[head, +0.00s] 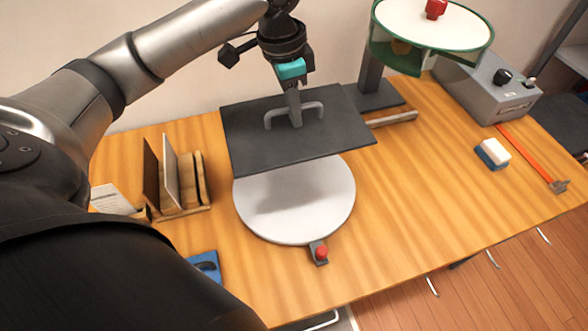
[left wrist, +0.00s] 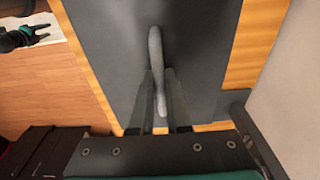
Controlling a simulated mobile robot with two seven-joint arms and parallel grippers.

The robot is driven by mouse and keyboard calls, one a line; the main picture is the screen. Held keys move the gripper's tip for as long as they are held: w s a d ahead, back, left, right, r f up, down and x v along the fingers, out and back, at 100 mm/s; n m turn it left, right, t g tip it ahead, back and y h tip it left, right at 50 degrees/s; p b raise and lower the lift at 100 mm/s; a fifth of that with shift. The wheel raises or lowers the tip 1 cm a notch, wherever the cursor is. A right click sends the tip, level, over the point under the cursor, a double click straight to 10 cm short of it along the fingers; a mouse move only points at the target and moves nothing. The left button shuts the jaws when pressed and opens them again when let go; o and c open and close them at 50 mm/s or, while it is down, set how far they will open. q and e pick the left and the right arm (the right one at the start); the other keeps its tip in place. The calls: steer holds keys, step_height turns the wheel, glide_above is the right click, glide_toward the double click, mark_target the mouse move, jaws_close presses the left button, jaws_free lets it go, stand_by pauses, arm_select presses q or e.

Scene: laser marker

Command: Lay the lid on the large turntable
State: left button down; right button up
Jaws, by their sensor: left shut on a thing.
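The lid (head: 255,147) is a dark grey rectangular plate with a grey bar handle (head: 312,108) on top. My left gripper (head: 295,117) is shut on the handle and holds the lid above the back part of the large turntable. In the left wrist view the gripper (left wrist: 162,125) has its fingers on either side of the handle (left wrist: 155,60), over the lid (left wrist: 105,30). The large turntable (head: 295,205) is a light grey round disc on the table; the lid hides its back part.
A red-knobbed stop (head: 320,252) stands at the turntable's front edge. A wooden rack (head: 180,190) with upright boards is at left. A green-rimmed round stand (head: 432,30) and a grey box (head: 488,85) are at back right.

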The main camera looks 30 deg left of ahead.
arm_select(q)
step_height(320, 180, down, 19)
steer(key=b, duration=0.3)
steer(key=shift+f, duration=0.1)
steer(key=shift+f, duration=0.1)
steer(key=c, duration=0.9)
jaws_free()
steer(key=shift+f, duration=0.1)
step_height(320, 180, up, 12)
steer(key=s+p, duration=0.1)
steer(key=p, duration=0.1)
steer(key=shift+a+r, duration=0.2)
steer(key=shift+a, duration=0.25)
